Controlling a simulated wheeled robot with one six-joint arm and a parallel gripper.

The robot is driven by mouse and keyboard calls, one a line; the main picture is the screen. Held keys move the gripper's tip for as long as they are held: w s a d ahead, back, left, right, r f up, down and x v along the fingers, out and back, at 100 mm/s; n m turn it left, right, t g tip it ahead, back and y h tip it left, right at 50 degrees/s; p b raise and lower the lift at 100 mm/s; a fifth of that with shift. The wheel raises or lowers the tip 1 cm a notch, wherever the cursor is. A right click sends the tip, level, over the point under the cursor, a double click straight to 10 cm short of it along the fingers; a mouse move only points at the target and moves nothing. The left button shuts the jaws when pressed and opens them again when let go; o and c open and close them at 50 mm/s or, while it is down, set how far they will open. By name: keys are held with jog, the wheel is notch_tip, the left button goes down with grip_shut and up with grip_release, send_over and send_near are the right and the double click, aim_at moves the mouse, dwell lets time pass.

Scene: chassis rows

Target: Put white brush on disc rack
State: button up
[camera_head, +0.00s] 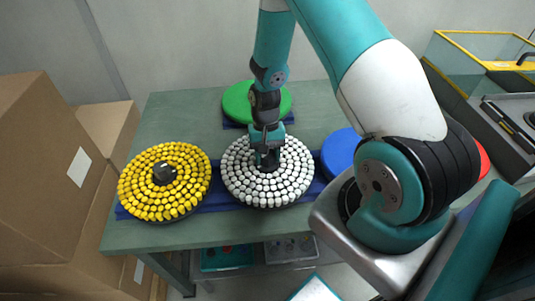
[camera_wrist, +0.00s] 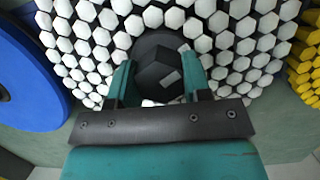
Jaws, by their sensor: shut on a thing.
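The white brush (camera_head: 243,182) is a round disc of white bristle tufts with a dark hub, at the middle of the table's front part. It fills much of the wrist view (camera_wrist: 85,45). My gripper (camera_head: 267,160) points down over its middle. In the wrist view, my gripper's two fingers (camera_wrist: 160,76) stand on either side of the dark hub and are shut on it. The disc rack (camera_head: 222,199) shows as blue strips beside and under the brushes. I cannot tell whether the white brush rests on it or is slightly raised.
A yellow brush (camera_head: 140,190) lies close on the left. A green disc (camera_head: 238,103) is behind, and a blue disc (camera_head: 338,150) is to the right, partly hidden by my arm. A red disc (camera_head: 484,160) shows farther right. Cardboard boxes (camera_head: 45,170) stand left of the table (camera_head: 165,115).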

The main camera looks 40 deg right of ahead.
jog(key=shift+f+b, duration=0.5)
jog(key=shift+f, duration=0.2)
dwell(0.3)
jog(key=o, duration=1.4)
jog(key=shift+c, duration=0.2)
jog(key=b+v, duration=0.2)
jog(key=v, duration=1.5)
jog(key=shift+r+b, duration=0.2)
jog(key=shift+b, duration=0.2)
jog(key=s+a+r+n+t, duration=0.1)
jog(key=s+a+r+n, duration=0.2)
jog(key=a+r, duration=0.3)
jog(key=s+a+r+n+t, duration=0.1)
jog(key=s+a+r+n, duration=0.25)
jog(key=a, duration=0.45)
jog(key=s+a+r+n+y, duration=0.1)
jog(key=s+a+n, duration=0.2)
jog(key=s, duration=0.3)
jog(key=s+a+r+n+y, duration=0.1)
jog(key=s+a+r+n, duration=0.1)
jog(key=s+a+n, duration=0.2)
jog(key=s+a, duration=0.2)
jog(key=s, duration=0.1)
jog(key=shift+s+r+t, duration=0.2)
jog(key=shift+r+t, duration=0.1)
